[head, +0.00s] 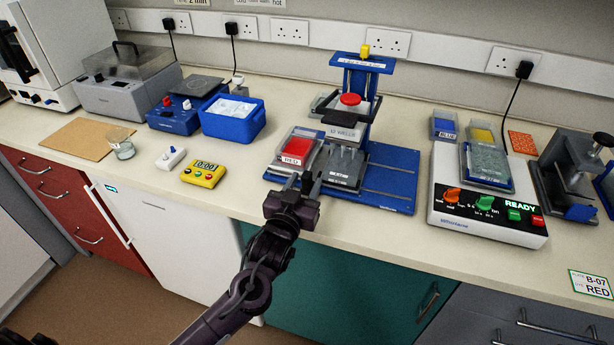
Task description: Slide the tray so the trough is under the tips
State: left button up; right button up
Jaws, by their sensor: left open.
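A blue stand (377,120) rises from a blue base plate (390,185) at the back middle of the bench. Its head, labelled WELLS (342,133), has a red round cap (350,99). Below the head are pale tips (346,158) over a grey block. The red trough (296,148), marked RED, sits in a clear-walled tray (279,166) left of the tips, not under them. My left gripper (307,183) is open at the tray's front edge, close to the grey block. Whether it touches is unclear. My right gripper is not in view.
A yellow timer (203,174) and a blue tub (233,118) stand to the left. A white READY unit (484,207) stands to the right. The base plate is bare right of the grey block. The bench's front edge runs just below the gripper.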

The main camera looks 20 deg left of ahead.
pick_arm(q)
jog(key=shift+w, duration=0.95)
grip_shut()
jog(key=shift+d, duration=0.1)
